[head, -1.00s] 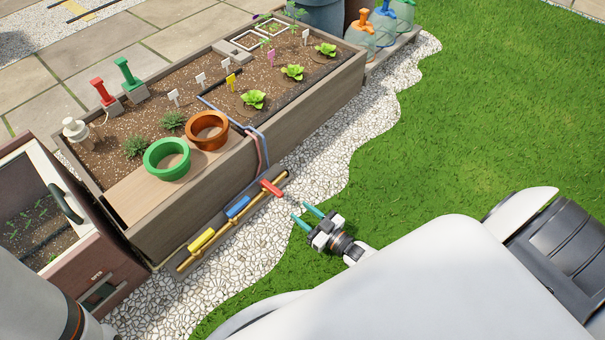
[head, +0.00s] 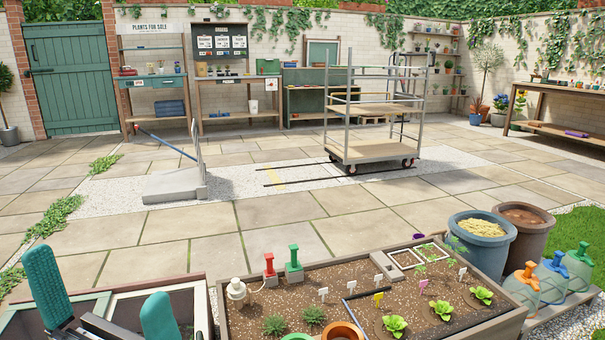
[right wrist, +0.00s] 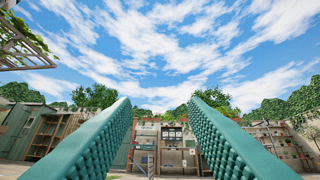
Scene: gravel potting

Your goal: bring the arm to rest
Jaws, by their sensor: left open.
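My left gripper (head: 102,300) shows at the lower left of the head view. Its two teal fingers stand well apart with nothing between them, in front of the cold frame. My right gripper (right wrist: 158,100) shows in the right wrist view. Its two ribbed teal fingers are apart and empty, with sky and the distant benches and wall between and beyond them. The right gripper is not in the head view. The rest of both arms is mostly out of sight.
The planter bed (head: 255,325) with lettuces and the glass-lidded cold frame (head: 205,310) are close in front. Buckets (head: 480,245) and glass cloches (head: 522,285) stand at the right. A wheeled rack (head: 375,150) stands on open paving farther back.

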